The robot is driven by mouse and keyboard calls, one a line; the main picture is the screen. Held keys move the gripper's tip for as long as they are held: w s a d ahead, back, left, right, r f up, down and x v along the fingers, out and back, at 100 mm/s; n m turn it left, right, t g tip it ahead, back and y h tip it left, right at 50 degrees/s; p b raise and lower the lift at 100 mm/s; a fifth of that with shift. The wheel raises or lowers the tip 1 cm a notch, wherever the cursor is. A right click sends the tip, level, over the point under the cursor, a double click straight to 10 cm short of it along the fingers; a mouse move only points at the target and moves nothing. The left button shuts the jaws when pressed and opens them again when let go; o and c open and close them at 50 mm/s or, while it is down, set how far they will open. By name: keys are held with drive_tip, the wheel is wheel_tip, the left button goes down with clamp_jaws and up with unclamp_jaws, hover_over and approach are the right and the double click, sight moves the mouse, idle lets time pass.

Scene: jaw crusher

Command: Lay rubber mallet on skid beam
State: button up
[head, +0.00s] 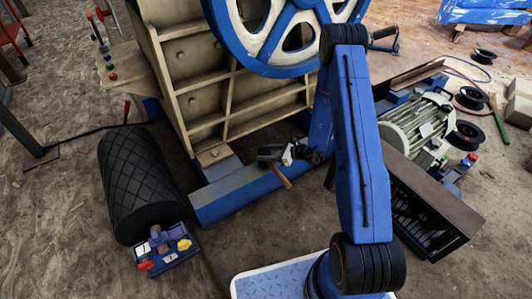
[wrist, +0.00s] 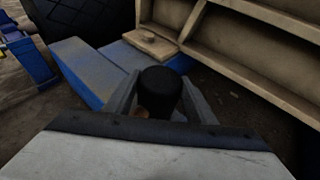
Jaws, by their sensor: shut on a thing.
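The rubber mallet has a black head (head: 269,152) and a wooden handle (head: 280,175). My gripper (head: 287,156) is shut on the mallet, and the handle slants down to the right below the jaws in the head view. In the wrist view the black mallet head (wrist: 160,90) shows between the two grey fingers, and most of the handle is hidden. The blue skid beam (head: 225,195) runs along the foot of the crusher. The mallet shows over its right end in the head view. In the wrist view the skid beam (wrist: 85,68) lies left of and beyond the mallet. I cannot tell whether they touch.
The ribbed tan crusher body (head: 225,85) and its blue flywheel (head: 285,30) rise behind the beam. A black textured roll (head: 138,180) and a blue box with coloured knobs (head: 165,250) stand left. A green motor (head: 415,130) stands right. Floor before the beam is clear.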

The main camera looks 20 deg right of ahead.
drive_tip(key=shift+f, duration=0.5)
idle(0.5)
drive_tip(key=o, duration=1.7)
drive_tip(key=v, duration=1.7)
drive_tip(key=shift+s+d+r, duration=0.1)
drive_tip(key=shift+d, duration=0.1)
